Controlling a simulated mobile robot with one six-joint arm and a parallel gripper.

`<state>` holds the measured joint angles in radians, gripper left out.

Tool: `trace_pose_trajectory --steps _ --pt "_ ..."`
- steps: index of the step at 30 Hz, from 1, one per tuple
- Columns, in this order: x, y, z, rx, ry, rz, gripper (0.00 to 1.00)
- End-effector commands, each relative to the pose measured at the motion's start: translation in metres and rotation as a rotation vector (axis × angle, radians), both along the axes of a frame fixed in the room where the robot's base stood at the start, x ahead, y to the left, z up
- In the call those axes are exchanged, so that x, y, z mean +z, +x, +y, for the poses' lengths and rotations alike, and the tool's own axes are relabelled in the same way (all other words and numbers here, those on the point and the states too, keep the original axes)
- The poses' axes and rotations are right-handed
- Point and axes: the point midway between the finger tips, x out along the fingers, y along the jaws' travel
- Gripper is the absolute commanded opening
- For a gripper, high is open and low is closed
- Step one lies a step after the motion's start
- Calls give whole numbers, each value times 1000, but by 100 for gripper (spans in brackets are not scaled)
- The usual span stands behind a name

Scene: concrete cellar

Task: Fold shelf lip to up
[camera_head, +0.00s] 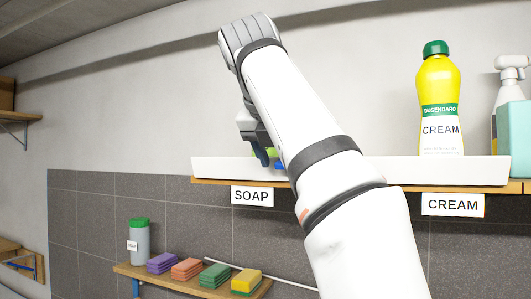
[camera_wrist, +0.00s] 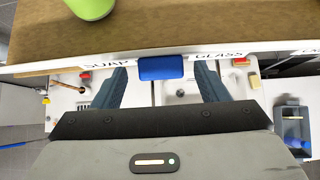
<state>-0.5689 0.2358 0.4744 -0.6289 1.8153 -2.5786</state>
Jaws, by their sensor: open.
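The shelf lip (camera_head: 400,170) is a long white strip along the front edge of the wall shelf. It appears to stand upright above the wooden edge. In the wrist view the lip (camera_wrist: 45,65) runs across the picture with a blue tab (camera_wrist: 161,68) on it. My gripper (camera_head: 262,157) is open at the lip's left part. In the wrist view its two fingers stand on either side of the blue tab, apart from it. In the head view the tab is mostly hidden behind my arm.
A yellow cream bottle (camera_head: 439,100) and a teal bottle (camera_head: 517,135) stand on the shelf at the right. A green item (camera_wrist: 92,8) stands behind the lip. Below, a lower shelf (camera_head: 190,282) holds coloured sponges and a grey bottle (camera_head: 139,245). Label plates hang under the lip.

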Motion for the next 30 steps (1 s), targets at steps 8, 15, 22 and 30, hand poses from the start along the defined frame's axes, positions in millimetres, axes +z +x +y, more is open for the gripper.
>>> trace_pose_trajectory --steps 8,15,22,30 --pt "3 -31 12 7 1 0 67" --pt "4 -74 28 8 0 -1 67" --pt "4 -104 38 3 0 0 67" --pt "4 -115 43 0 0 0 67"
